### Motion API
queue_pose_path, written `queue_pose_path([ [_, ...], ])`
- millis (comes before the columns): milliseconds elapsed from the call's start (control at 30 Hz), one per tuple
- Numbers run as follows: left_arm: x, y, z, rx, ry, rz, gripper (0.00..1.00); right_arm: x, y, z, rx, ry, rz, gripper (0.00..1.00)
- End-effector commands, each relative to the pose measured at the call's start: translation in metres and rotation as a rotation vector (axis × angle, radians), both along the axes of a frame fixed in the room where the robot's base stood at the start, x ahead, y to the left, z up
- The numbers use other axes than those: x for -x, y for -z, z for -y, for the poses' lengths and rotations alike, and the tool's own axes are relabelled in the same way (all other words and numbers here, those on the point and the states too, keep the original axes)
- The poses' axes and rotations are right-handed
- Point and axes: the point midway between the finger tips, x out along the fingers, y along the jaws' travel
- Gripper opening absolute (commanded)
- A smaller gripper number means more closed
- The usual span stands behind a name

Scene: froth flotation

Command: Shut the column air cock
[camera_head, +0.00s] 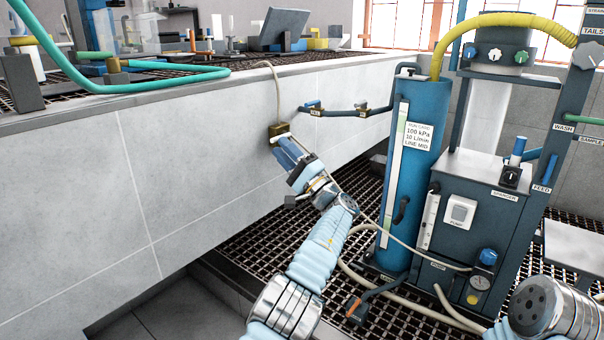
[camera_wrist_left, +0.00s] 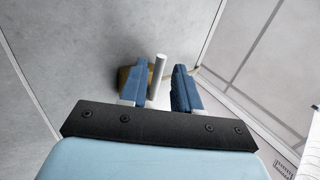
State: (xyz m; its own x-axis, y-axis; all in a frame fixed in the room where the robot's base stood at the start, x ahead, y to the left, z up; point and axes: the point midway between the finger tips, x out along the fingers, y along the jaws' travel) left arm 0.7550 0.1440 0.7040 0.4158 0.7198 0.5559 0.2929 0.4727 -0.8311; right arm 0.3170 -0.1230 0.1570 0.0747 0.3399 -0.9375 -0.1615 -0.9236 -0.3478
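The air cock is a brass body (camera_head: 277,129) on the grey wall panel, with a pale hose at it. In the left wrist view its brass body (camera_wrist_left: 124,77) is partly hidden behind a finger. A pale rod-like handle (camera_wrist_left: 157,75) sticks out between the fingers of my left gripper (camera_wrist_left: 158,88). The blue fingers are apart, with a clear gap between the handle and the right finger; the handle looks close to the left one. In the head view my left gripper (camera_head: 288,151) is right at the cock and covers part of it. My right gripper is out of view.
A blue column (camera_head: 421,125) with a placard and a dark pump cabinet (camera_head: 472,215) stand to the right. A blue-handled pipe valve (camera_head: 312,105) is on the wall close by. Hoses cross the grating below. The wall to the left is bare.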

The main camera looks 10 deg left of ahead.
Motion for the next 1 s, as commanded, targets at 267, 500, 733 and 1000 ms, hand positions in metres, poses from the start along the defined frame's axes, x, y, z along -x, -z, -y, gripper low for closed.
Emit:
queue_pose_path([
  [267, 0.028, 0.036, 0.050, -0.001, 0.003, 0.000, 0.31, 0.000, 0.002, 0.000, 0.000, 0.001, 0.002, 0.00],
  [500, 0.039, 0.051, 0.068, 0.000, 0.000, 0.000, 0.31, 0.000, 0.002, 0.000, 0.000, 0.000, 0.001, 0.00],
  [733, 0.040, 0.052, 0.070, 0.000, 0.001, 0.001, 0.31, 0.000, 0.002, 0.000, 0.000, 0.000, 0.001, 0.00],
  [1000, 0.028, 0.082, 0.044, 0.049, -0.020, -0.098, 0.31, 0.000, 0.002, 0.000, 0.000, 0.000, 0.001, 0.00],
])
